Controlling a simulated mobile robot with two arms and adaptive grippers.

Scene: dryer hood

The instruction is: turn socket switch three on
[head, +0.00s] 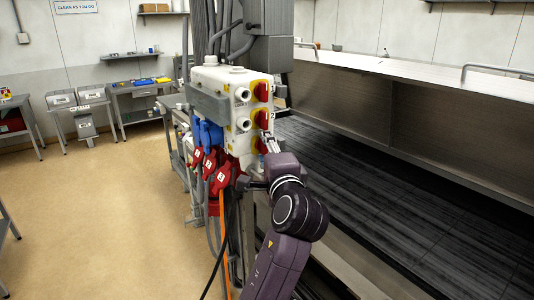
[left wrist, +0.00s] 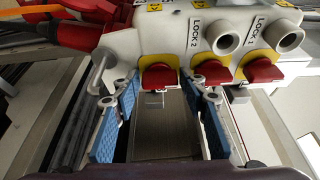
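The white and grey socket box (head: 232,98) hangs on the grey column and carries three red switches on yellow plates, one above another. The lowest, switch three (head: 260,146), is partly hidden by my left gripper (head: 269,139) in the head view. In the left wrist view, switch three (left wrist: 160,77) is the leftmost of the row, beside switch two (left wrist: 211,72) and switch one (left wrist: 263,69). My left gripper (left wrist: 164,97) is open, its blue-padded fingers spread on either side of switch three. I cannot tell whether they touch it. My right gripper is not in view.
Red plugs (head: 221,178) and blue plugs (head: 208,134) sit below the box, with hanging cables. Round white lock knobs (left wrist: 229,36) stick out near switches one and two. A long dark conveyor (head: 400,165) lies to the right.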

